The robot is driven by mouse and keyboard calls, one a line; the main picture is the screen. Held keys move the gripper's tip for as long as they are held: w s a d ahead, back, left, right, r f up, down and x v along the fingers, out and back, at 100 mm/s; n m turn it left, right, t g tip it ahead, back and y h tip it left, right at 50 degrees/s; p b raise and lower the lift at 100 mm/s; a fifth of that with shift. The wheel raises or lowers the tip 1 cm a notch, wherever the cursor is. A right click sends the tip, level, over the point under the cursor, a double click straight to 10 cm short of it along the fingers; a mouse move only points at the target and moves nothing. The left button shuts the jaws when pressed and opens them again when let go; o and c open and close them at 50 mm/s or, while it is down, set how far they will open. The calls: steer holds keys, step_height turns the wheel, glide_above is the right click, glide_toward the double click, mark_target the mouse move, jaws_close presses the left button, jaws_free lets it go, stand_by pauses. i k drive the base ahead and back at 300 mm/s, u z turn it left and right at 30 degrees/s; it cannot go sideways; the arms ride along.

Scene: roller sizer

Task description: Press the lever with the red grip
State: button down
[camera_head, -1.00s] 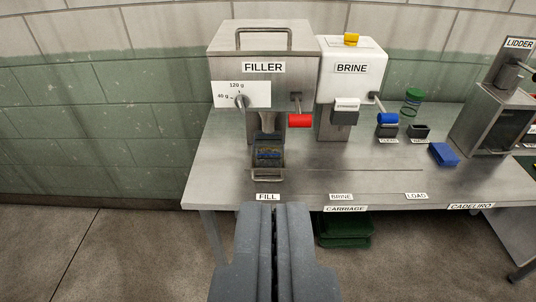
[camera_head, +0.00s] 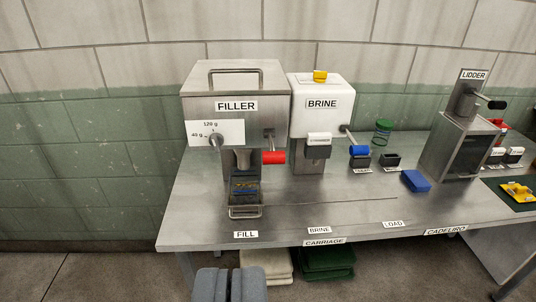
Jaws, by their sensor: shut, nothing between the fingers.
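The lever with the red grip (camera_head: 273,157) sticks out from the lower right of the front of the steel filler machine (camera_head: 236,132). Its short metal arm hangs down from the machine, and the red cylinder lies roughly level. My gripper (camera_head: 230,272) is at the bottom of the picture, in front of the table's edge. It is shut and empty, and it is clear of the lever. A dark container (camera_head: 244,187) with blue and yellow marks sits below the filler's spout.
The white brine machine (camera_head: 322,105) stands right of the filler, with a blue-gripped lever (camera_head: 359,151). A blue block (camera_head: 416,181) and the lidder (camera_head: 458,145) are farther right. The table front (camera_head: 290,222) is mostly clear. Folded cloths (camera_head: 327,262) lie below.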

mark_target(272, 156)
steer(key=z, duration=0.45)
steer(key=i, duration=1)
steer(key=u, duration=0.95)
